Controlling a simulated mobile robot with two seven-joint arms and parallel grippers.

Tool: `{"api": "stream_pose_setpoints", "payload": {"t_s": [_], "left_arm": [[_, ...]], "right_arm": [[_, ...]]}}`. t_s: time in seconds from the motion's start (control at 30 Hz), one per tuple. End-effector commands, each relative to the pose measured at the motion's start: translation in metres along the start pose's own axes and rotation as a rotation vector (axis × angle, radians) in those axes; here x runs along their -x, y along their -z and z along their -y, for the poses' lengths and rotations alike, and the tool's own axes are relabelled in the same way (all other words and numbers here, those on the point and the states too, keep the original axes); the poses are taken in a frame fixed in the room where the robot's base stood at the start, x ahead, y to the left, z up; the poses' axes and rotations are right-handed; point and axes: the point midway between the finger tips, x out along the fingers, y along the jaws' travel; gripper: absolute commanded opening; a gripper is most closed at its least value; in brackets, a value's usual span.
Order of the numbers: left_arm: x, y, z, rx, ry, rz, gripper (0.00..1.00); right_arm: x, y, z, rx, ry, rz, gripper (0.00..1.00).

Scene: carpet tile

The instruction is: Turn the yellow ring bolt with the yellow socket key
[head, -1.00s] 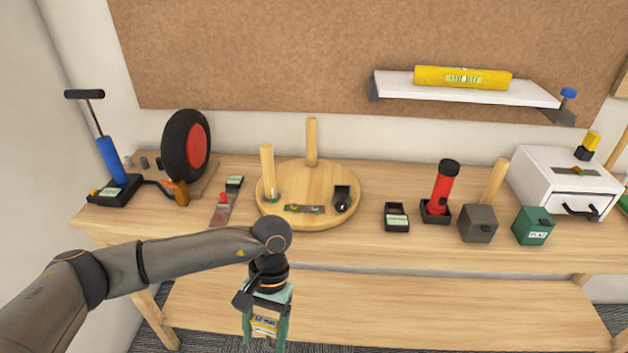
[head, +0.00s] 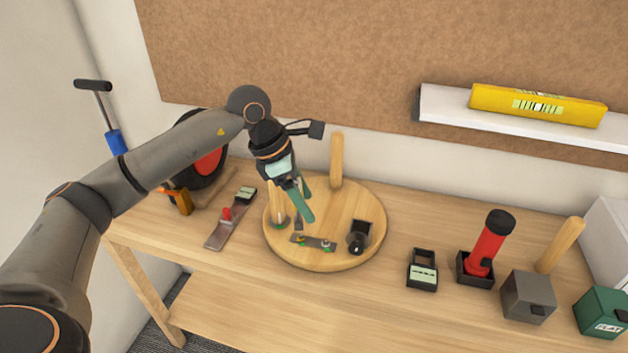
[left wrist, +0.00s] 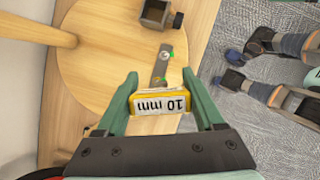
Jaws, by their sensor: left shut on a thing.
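My left gripper (head: 303,203) is over the round wooden board, pointing down. In the left wrist view its green fingers (left wrist: 163,105) are shut on the yellow socket key (left wrist: 160,103), whose block is marked "10 mm". In the head view a dark shaft reaches down from the fingers towards a small metal strip (head: 313,242) on the board. The yellow ring bolt (head: 301,238) is at the strip's left end, just below the shaft. Whether the socket touches the bolt I cannot tell. Another bolt (head: 326,245), with a green ring, is at the right end.
The round board (head: 340,262) carries two upright pegs, one at the back (head: 336,160), and a black holder (head: 359,237). To the right stand a black box (head: 423,270), a red torch (head: 489,243) and a grey box (head: 527,297).

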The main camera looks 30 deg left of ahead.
Motion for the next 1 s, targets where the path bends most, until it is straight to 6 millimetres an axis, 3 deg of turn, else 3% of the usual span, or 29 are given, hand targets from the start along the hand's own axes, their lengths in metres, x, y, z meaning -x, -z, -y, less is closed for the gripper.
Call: {"api": "stream_pose_setpoints", "payload": {"t_s": [0.2,0.53,1.0], "left_arm": [[0.013,-0.003,-0.009,0.124,-0.051,0.0,0.0],[0.013,-0.004,-0.009,0.13,-0.052,0.0,0.0],[-0.004,0.002,-0.009,0.128,-0.051,0.004,0.0]], "right_arm": [[-0.001,-0.002,0.0,0.0,0.0,0.001,0.7],[0.0,-0.003,0.0,-0.001,0.001,0.004,0.7],[-0.011,-0.014,-0.001,-0.001,0.0,0.004,0.7]]}}
